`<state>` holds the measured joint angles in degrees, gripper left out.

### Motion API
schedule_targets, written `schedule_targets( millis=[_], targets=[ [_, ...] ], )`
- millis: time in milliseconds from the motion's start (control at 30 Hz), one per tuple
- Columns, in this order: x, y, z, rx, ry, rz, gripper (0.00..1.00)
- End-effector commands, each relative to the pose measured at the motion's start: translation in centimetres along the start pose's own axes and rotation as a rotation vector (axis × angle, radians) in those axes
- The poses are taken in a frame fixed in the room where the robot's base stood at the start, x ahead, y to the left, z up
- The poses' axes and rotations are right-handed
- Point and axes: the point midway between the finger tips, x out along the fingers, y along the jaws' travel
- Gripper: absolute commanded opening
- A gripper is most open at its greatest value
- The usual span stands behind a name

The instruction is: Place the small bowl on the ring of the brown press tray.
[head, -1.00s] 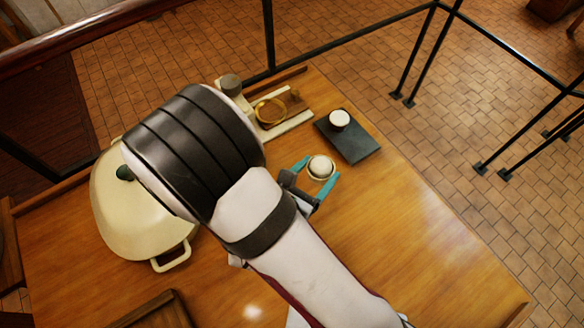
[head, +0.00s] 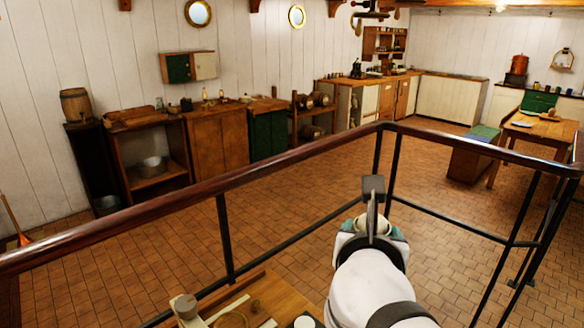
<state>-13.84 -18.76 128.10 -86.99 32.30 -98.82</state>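My gripper (head: 372,222) is raised at the lower middle right, seen from behind along my arm. Teal parts show on both sides of it, and a dark grey block stands up above it. A pale sliver shows behind the dark stem; I cannot tell whether it is the small bowl. The gripper's opening is hidden. The press (head: 186,306) shows at the bottom edge, with a grey cylinder on a pale frame. The brown ring of its tray (head: 232,318) is partly cut off by the frame's edge.
A white-topped cup (head: 305,321) is cut off at the bottom edge, right of the press. A dark railing (head: 226,240) with a wooden handrail (head: 200,228) runs beyond the table (head: 265,290). Cabinets and barrels stand far off along the wall.

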Motion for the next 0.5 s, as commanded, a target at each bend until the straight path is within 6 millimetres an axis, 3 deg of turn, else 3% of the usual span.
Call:
schedule_targets(
  millis=[133, 267, 400, 500],
  targets=[
    [1.0, -3.0, -0.7, -0.036, 0.001, 0.058, 0.13],
    [1.3, -4.7, -2.0, -0.072, 0.01, 0.143, 0.13],
    [1.8, -5.0, -3.5, -0.115, 0.025, 0.257, 0.13],
    [3.2, -3.8, -4.5, -0.159, 0.035, 0.374, 0.13]
  ],
)
